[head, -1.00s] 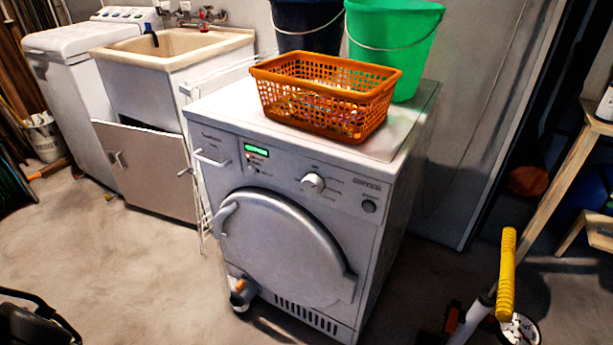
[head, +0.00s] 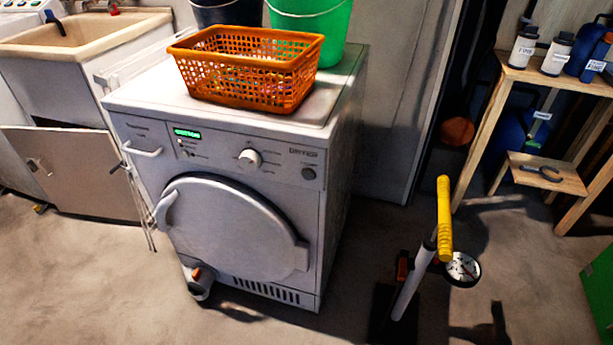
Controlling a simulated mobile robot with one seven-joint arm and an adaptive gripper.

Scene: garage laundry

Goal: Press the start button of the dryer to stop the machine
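The dryer (head: 250,195) is a white front-loading machine left of centre in the head view. Its round door (head: 228,232) is shut. A small display (head: 187,133) on its panel is lit green, with small marks or lights below it. A white dial (head: 249,158) sits in the middle of the panel. A round grey button (head: 308,173) is at the panel's right end, under the dryer lettering. Nothing covers the panel. My gripper is not in view.
An orange basket (head: 247,68) and buckets stand on or behind the dryer top. A floor pump (head: 430,260) with a yellow handle stands right of the dryer. Wooden shelves (head: 555,85) are at the right. The floor in front of the dryer is mostly clear, with a small bottle-like object (head: 199,283) near its lower left.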

